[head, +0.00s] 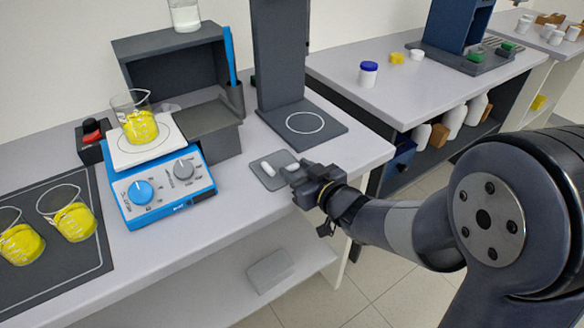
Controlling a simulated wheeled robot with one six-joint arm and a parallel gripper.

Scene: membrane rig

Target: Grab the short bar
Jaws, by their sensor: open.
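A small grey pad (262,181) lies on the bench near its front right edge. A short white bar (268,169) lies on the pad, clear of my gripper. My gripper (297,174) is over the right part of the pad, to the right of this bar, and is open. A pale spot (292,167) shows at the fingertips; I cannot tell whether it is another bar or part of the gripper. The gripper hides the pad's right side.
A dark stand with a white-ringed base (305,123) rises behind the pad. A blue stirrer (165,190) carries a beaker of yellow material (140,126) at left. Two more such beakers stand on a dark mat (75,273). A gap separates this bench from the right one.

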